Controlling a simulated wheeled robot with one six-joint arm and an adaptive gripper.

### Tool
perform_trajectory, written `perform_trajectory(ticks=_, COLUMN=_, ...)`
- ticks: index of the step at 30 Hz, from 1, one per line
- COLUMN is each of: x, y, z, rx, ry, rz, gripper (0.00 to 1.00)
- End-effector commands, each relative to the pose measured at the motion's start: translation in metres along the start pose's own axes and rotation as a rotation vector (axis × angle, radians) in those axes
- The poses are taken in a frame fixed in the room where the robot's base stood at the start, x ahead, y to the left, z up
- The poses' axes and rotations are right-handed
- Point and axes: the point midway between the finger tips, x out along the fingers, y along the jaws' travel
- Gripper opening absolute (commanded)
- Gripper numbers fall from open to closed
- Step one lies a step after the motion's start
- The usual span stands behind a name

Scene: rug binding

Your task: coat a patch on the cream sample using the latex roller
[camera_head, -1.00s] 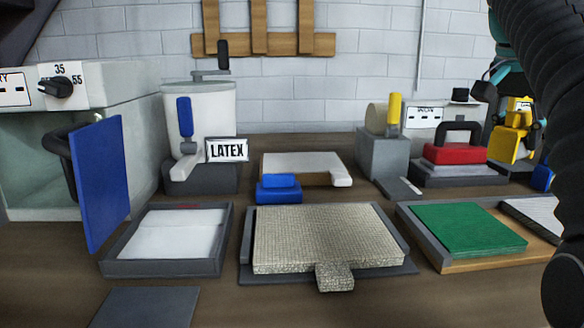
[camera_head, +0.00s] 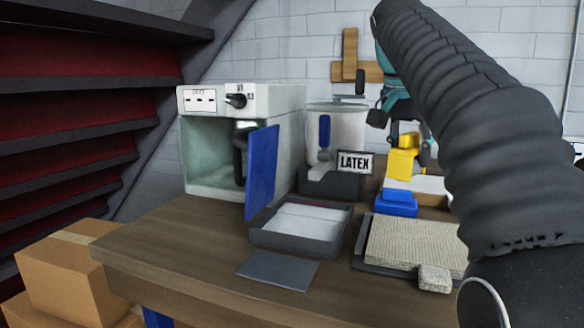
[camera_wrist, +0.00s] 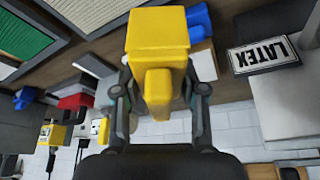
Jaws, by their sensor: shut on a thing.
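The cream sample (camera_head: 410,240), a beige woven piece with a front tab, lies on a dark tray right of centre in the head view. My arm hides its right part. My gripper (camera_head: 402,142) is shut on a yellow block-shaped tool (camera_wrist: 158,40) with a narrower yellow grip, held above the back of the bench. I cannot tell whether a roller is on it. A grey tray (camera_head: 262,237) with a white surface inside stands left of the sample. The latex pot (camera_head: 345,122) with a blue lever stands behind it, its LATEX sign (camera_head: 355,163) in front.
A blue block (camera_head: 397,203) sits behind the sample, close below the held tool. A cabinet (camera_head: 195,150) with an open blue door (camera_head: 262,172) stands at the left. A flat grey plate (camera_head: 277,270) lies at the bench front. Cardboard boxes (camera_head: 75,280) are at the lower left.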

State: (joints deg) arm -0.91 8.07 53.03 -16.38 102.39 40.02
Motion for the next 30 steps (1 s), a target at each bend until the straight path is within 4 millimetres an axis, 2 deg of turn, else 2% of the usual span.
perform_trajectory(ticks=1, x=-0.005, y=-0.02, z=0.018, rx=-0.055, ry=0.0, rz=-0.022, gripper=0.13)
perform_trajectory(ticks=6, x=-0.018, y=-0.073, z=0.076, rx=-0.217, ry=-0.001, rz=-0.088, gripper=0.13)
perform_trajectory(ticks=12, x=-0.03, y=-0.107, z=0.125, rx=-0.34, ry=-0.002, rz=-0.139, gripper=0.13)
perform_trajectory(ticks=15, x=-0.033, y=-0.116, z=0.14, rx=-0.376, ry=-0.002, rz=-0.154, gripper=0.13)
perform_trajectory(ticks=21, x=-0.035, y=-0.123, z=0.152, rx=-0.404, ry=0.001, rz=-0.17, gripper=0.13)
perform_trajectory(ticks=30, x=-0.013, y=-0.123, z=0.161, rx=-0.404, ry=0.0, rz=-0.169, gripper=0.13)
